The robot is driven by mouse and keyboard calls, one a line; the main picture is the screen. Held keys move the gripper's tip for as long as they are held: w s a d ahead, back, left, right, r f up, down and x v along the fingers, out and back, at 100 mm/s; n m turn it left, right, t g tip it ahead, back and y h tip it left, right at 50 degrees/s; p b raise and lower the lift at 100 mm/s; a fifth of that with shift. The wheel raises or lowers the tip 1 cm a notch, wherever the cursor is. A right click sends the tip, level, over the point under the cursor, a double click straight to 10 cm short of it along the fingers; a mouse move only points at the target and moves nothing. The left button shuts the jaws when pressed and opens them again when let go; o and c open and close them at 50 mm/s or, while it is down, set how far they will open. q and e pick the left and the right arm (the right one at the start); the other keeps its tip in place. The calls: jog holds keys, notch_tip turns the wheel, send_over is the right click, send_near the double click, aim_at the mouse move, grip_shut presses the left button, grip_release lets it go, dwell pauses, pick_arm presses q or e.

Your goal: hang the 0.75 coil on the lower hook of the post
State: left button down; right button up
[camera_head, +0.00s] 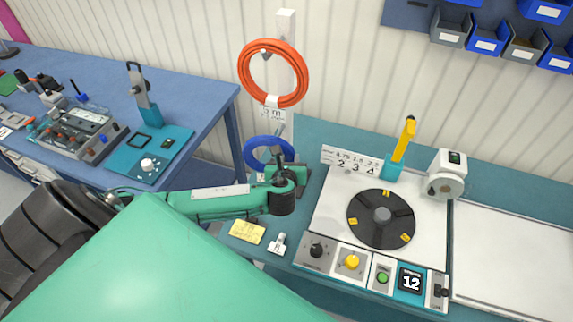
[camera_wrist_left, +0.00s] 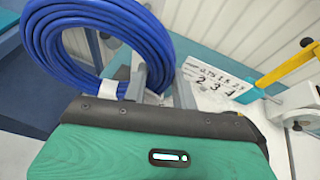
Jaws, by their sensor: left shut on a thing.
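The blue coil (camera_head: 260,141) is held upright in my left gripper (camera_head: 274,173), in front of the lower part of the white post (camera_head: 286,24). In the left wrist view the blue coil (camera_wrist_left: 156,50) stands at the upper left, its lower part at the grey fingers, with a white tag (camera_wrist_left: 107,89) on it. No size can be read on the tag. An orange coil (camera_head: 302,80) hangs higher on the post. A small grey part below it may be the lower hook; I cannot tell whether the blue coil touches it. My right gripper is out of view.
Right of the coil is a bench with a dark turntable (camera_head: 364,222), a numbered plate (camera_head: 350,159), a yellow lever (camera_head: 404,140) and a white device (camera_head: 446,174). A yellow note (camera_head: 247,231) lies at its left edge. A blue table (camera_head: 205,96) with tools stands left.

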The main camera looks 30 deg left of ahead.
pick_arm(q)
jog(key=shift+w+a+r, duration=0.1)
jog(key=shift+w+a, duration=0.1)
jog(key=shift+w, duration=0.85)
jog(key=w+f, duration=0.1)
jog(key=w+f+b, duration=0.1)
jog(key=f, duration=0.1)
jog(key=shift+w+a, duration=0.35)
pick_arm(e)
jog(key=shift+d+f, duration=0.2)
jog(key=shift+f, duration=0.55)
pick_arm(q)
jog(key=c, duration=1.2)
grip_release()
jog(key=shift+o, duration=0.8)
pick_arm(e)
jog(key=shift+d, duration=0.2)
